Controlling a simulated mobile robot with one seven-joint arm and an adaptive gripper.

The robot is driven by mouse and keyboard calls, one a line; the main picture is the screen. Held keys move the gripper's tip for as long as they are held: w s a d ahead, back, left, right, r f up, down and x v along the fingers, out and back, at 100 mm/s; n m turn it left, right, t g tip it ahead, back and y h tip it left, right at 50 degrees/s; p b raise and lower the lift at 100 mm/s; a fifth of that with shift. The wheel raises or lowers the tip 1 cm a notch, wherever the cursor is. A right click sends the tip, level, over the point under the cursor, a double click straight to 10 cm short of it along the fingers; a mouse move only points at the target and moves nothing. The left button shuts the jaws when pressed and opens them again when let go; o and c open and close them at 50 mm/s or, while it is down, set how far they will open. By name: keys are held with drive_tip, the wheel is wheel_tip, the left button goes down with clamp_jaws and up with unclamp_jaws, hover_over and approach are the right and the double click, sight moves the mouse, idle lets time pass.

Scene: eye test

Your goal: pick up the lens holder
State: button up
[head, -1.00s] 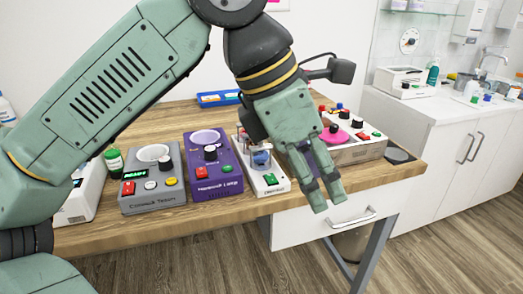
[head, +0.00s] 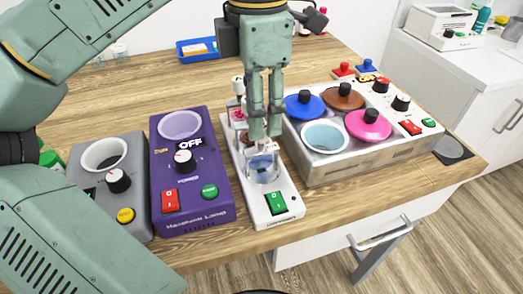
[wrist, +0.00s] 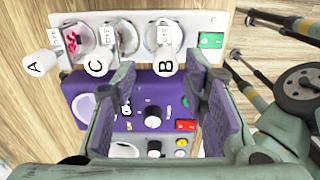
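White handles marked A (wrist: 37,62), C (wrist: 98,65) and B (wrist: 167,62) rise from a white device (wrist: 203,20) in the wrist view; I take these to be lens holders, but the pictures do not name them. One white-topped handle (head: 238,86) shows in the head view. My gripper (head: 265,138) points down over the device, just above the glass cup (head: 262,170) closest to the green switch. In the wrist view my gripper (wrist: 160,74) is open, with handle B between its fingertips. I cannot tell whether it touches B. The fingers hide B in the head view.
A purple halogen lamp box (head: 215,190) and a grey tester (head: 85,200) stand left of the device. A white unit (head: 330,172) with coloured lids stands close on its right. A blue tray (head: 198,50) lies behind. Table is free at the back left.

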sight(261, 149)
drive_tip(key=f, duration=0.3)
drive_tip(key=f+p, duration=0.1)
drive_tip(key=f, duration=0.5)
drive_tip(key=shift+s+d+p, duration=0.2)
drive_tip(key=shift+s+p, duration=0.05)
drive_tip(key=shift+p, duration=0.05)
drive_tip(key=shift+r, duration=0.1)
drive_tip(key=shift+c, duration=0.4)
clamp_jaws()
